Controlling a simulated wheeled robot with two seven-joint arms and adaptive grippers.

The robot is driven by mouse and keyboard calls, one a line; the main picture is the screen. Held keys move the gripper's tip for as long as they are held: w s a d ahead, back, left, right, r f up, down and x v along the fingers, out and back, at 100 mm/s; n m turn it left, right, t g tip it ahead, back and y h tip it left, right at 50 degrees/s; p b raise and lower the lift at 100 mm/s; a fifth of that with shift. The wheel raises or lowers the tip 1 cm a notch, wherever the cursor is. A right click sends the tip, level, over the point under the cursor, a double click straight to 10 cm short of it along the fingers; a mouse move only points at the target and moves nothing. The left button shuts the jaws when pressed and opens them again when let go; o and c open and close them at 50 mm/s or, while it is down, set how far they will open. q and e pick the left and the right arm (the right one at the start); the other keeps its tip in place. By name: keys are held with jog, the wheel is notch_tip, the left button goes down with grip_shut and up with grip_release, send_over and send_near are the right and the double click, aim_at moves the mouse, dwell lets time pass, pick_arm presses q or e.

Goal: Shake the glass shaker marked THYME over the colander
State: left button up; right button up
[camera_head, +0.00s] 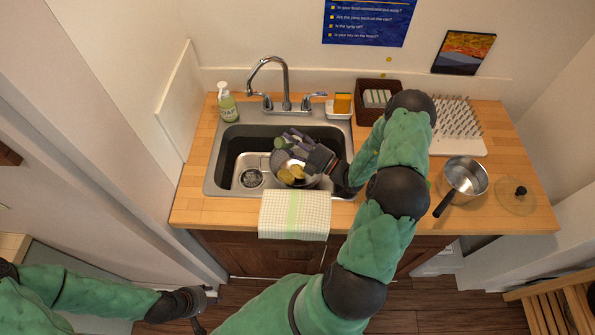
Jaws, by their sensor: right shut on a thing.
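The metal colander (272,168) sits in the sink basin, with yellowish pieces of food in it. My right gripper (288,142) reaches in from the right over the colander. It is shut on a small greenish glass shaker (280,145), tilted above the colander's back part. The fingers hide part of the shaker, and its label cannot be read. My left gripper (207,308) is low at the left, over the floor in front of the cabinet. It looks open and empty, away from the counter.
The faucet (286,85) stands behind the basin, close to my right gripper. A soap bottle (227,103) stands at the sink's left corner. A towel (294,215) hangs over the front edge. A saucepan (465,177), glass lid (516,196) and drying rack (458,125) are at the right.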

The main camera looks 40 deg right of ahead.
jog(key=shift+r+p, duration=1.5)
jog(key=shift+p, duration=0.05)
jog(key=shift+f, duration=0.1)
jog(key=shift+f+b, duration=0.75)
jog(key=shift+f, duration=0.85)
jog(key=shift+r, duration=0.1)
